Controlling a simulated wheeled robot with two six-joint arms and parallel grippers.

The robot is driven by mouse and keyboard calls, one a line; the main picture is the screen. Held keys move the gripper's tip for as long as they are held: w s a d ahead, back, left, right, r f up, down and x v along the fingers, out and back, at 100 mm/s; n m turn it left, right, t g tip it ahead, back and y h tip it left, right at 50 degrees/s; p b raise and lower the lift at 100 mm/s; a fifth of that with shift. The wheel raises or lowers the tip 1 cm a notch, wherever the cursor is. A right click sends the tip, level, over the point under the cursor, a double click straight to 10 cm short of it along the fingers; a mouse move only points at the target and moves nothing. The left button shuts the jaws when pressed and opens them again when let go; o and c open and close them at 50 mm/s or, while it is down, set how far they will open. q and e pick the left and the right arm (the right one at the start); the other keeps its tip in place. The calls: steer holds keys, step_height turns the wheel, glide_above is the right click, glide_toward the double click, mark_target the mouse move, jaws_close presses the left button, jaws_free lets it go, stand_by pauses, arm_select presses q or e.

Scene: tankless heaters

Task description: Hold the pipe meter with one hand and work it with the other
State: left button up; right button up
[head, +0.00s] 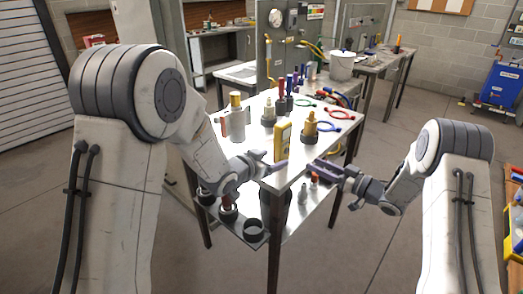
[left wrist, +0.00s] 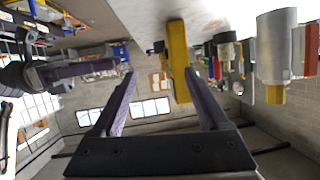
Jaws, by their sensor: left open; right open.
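The pipe meter, which I take to be the yellow handheld device (head: 282,140), stands upright near the front edge of the table (head: 262,160). In the left wrist view the yellow meter (left wrist: 178,55) shows edge-on, just beyond the gap between my left fingers. My left gripper (head: 277,166) is open and empty, at the table edge just below and in front of the meter. My right gripper (head: 316,171) is open and empty, off the table's front right corner, to the right of the meter. It also shows in the left wrist view (left wrist: 90,68).
A grey cylinder with a yellow cap (head: 236,115) stands left of the meter, and a brass fitting (head: 310,125) stands to its right. Coloured hoses (head: 335,122) lie on the right side of the tabletop. A lower shelf (head: 275,235) holds dark cups.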

mark_target(283, 137)
arm_select(q)
steer(key=shift+w+a+t+h, duration=0.35)
steer(key=shift+w+a+h, duration=0.15)
steer(key=shift+w, duration=0.1)
steer(key=shift+w+a+t+h, duration=0.35)
steer(key=shift+w+h, duration=0.15)
steer(key=shift+w, duration=0.1)
steer(key=shift+w+a+r+t+h, duration=0.15)
steer(key=shift+w+a+t+h, duration=0.15)
steer(key=shift+a+t+h, duration=0.35)
steer(key=shift+w+r+h, duration=0.1)
steer(key=shift+w+h, duration=0.05)
steer(key=shift+h, duration=0.1)
steer(key=x, duration=1)
steer(key=shift+d, duration=0.1)
jaws_close()
arm_select(e)
jaws_close()
